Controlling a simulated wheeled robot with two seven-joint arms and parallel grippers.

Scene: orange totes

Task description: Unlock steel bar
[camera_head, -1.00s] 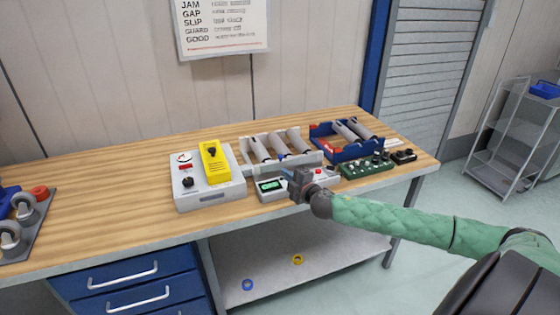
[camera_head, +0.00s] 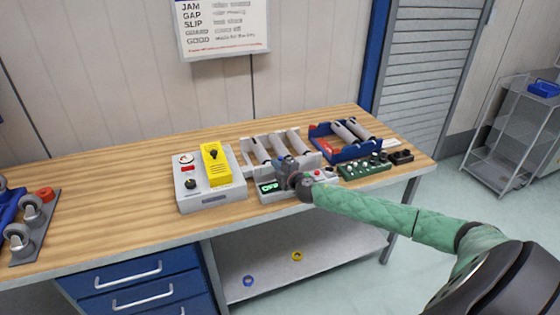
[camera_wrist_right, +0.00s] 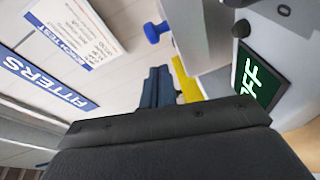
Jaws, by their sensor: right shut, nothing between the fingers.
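A pale steel bar (camera_head: 309,159) runs along the front of the light roller frame (camera_head: 247,154) in the head view, partly hidden by my right gripper. My right gripper (camera_head: 283,160) is at the front of that frame, just above the control box (camera_head: 268,198). It is shut and empty; contact with the bar cannot be told. In the right wrist view, its dark blue fingers (camera_wrist_right: 155,88) point toward a grey metal part (camera_wrist_right: 200,30) with a blue knob (camera_wrist_right: 154,32). The box's screen (camera_head: 269,187) reads OFF, partly visible in the wrist view (camera_wrist_right: 258,84). My left gripper is out of view.
A grey box with a yellow cover (camera_head: 216,164) stands left of the rollers. A blue roller frame (camera_head: 350,154), a green terminal board (camera_head: 364,169) and a small black block (camera_head: 401,157) are at right. Casters (camera_head: 28,222) lie far left. The bench between is clear.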

